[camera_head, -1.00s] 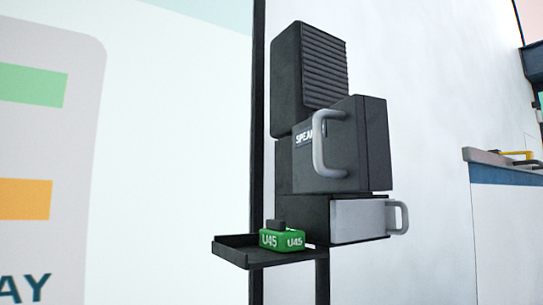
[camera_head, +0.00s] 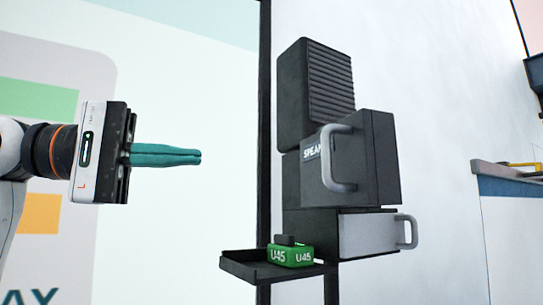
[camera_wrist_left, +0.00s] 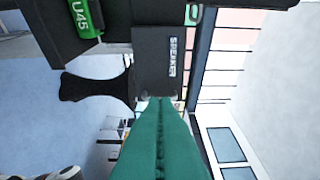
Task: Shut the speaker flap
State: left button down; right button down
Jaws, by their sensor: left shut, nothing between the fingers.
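The speaker flap (camera_head: 385,150) is a dark panel labelled "SPEAK…" with a grey bar handle (camera_head: 338,160), on the middle of a black wall-mounted unit. It stands out from the unit at an angle to the lower front. In the left wrist view the dark panel labelled "SPEAKER" (camera_wrist_left: 150,60) lies just beyond my fingertips. My left gripper (camera_head: 200,157) has teal fingers pressed together, empty, pointing right. In the head view it is left of the flap with a clear gap. My right gripper is not in view.
Above the flap is a ribbed black speaker (camera_head: 316,90). Below are a light grey drawer front (camera_head: 370,236) with a handle and a black tray (camera_head: 240,262) holding a green U45 block (camera_head: 290,256). A dark post (camera_head: 264,120) stands behind. A counter is at far right.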

pick_arm(q)
jog(key=p, duration=0.3)
send_near(328, 166)
jog(key=w+d+r, duration=0.1)
jog(key=w+d, duration=0.2)
jog(key=w, duration=0.2)
jog(key=s+d, duration=0.1)
jog(key=d, duration=0.1)
jog(key=shift+s+d, duration=0.35)
jog(key=shift+s, duration=0.05)
